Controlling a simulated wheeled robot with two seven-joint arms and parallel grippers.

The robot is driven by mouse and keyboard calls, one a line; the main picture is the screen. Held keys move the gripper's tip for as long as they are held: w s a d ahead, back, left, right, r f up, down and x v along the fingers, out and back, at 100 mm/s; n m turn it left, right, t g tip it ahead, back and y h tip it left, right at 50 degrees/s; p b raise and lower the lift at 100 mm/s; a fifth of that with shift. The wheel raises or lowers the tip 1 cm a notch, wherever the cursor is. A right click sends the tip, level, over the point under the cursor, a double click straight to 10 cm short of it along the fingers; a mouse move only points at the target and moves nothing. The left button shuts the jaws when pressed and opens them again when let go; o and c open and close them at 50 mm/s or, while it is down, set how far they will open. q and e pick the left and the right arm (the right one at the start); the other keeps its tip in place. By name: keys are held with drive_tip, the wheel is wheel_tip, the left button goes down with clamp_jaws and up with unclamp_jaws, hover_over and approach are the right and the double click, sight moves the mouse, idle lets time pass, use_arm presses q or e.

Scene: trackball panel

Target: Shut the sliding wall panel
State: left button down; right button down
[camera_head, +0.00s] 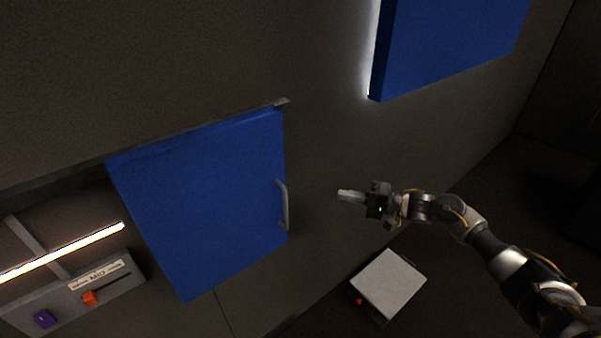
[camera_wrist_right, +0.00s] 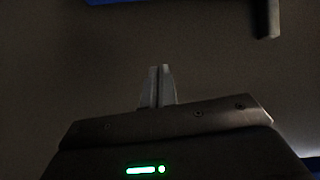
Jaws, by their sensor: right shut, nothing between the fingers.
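The sliding wall panel (camera_head: 205,200) is a blue slab hung on a rail in the head view, left of centre. Its grey handle (camera_head: 284,205) is on its right edge. To the panel's left an opening shows a lit recess. My right gripper (camera_head: 342,195) is right of the handle, apart from it, with its fingers pointing left towards it. The fingers also show in the right wrist view (camera_wrist_right: 158,88), closed together and holding nothing. My left gripper is not in view.
A second blue panel (camera_head: 445,40) is at the upper right. A white-topped box (camera_head: 388,284) stands below my right arm.

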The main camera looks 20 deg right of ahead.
wheel_tip(320, 180, up, 8)
drive_tip(key=s+g+y, duration=0.2)
drive_tip(key=s+g, duration=0.1)
drive_tip(key=s+a+p+x, duration=0.1)
drive_tip(key=p+x, duration=0.4)
drive_tip(key=x, duration=0.9)
drive_tip(key=shift+s+p, duration=0.4)
drive_tip(key=shift+s, duration=0.35)
